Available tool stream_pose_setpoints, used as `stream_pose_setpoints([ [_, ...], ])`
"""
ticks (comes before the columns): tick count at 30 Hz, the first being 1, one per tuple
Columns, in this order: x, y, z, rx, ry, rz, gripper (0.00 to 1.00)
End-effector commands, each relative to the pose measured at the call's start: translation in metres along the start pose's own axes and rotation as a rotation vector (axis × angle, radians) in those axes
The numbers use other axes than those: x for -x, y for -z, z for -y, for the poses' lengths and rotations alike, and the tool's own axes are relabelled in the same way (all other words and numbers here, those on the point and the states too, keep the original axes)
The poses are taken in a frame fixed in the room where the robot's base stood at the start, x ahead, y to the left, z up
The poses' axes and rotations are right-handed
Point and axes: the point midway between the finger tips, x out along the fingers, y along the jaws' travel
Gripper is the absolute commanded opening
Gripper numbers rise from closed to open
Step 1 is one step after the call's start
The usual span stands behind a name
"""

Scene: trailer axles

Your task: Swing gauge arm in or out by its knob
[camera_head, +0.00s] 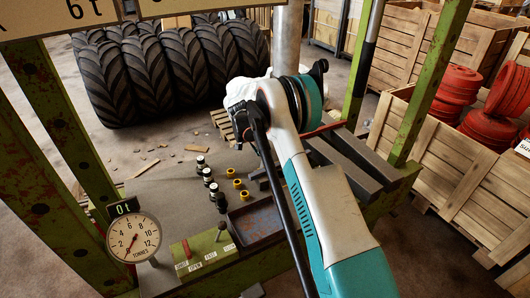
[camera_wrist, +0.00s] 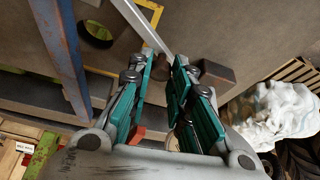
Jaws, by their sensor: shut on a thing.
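In the wrist view the two teal-padded fingers of my gripper (camera_wrist: 163,65) stand close together. The gauge arm (camera_wrist: 146,28), a pale narrow bar, runs from the top edge down to the fingertips. My gripper is shut on its knob (camera_wrist: 161,69), of which only a small dark part shows between the fingers. In the head view my arm crosses the press bench, and it hides the gripper, the knob and the gauge arm.
The press bench (camera_head: 155,185) carries a round dial gauge (camera_head: 133,238), small black and yellow parts and a rusty tray (camera_head: 256,222). Green posts stand at both sides. Tyres (camera_head: 170,65) lie behind; a wooden crate (camera_head: 425,150) with red drums stands right. A white wrapped bundle (camera_wrist: 275,115) shows right.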

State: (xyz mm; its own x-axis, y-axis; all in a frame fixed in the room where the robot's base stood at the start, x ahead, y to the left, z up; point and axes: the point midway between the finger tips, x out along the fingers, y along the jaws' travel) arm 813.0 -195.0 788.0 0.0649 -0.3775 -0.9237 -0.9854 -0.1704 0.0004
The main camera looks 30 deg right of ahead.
Motion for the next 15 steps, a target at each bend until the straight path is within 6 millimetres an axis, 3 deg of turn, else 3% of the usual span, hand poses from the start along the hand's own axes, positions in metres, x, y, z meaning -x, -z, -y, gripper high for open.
stream_pose_setpoints([
  [15,0.0024,-0.0047,0.0075,-0.131,-0.054,0.000,0.00],
])
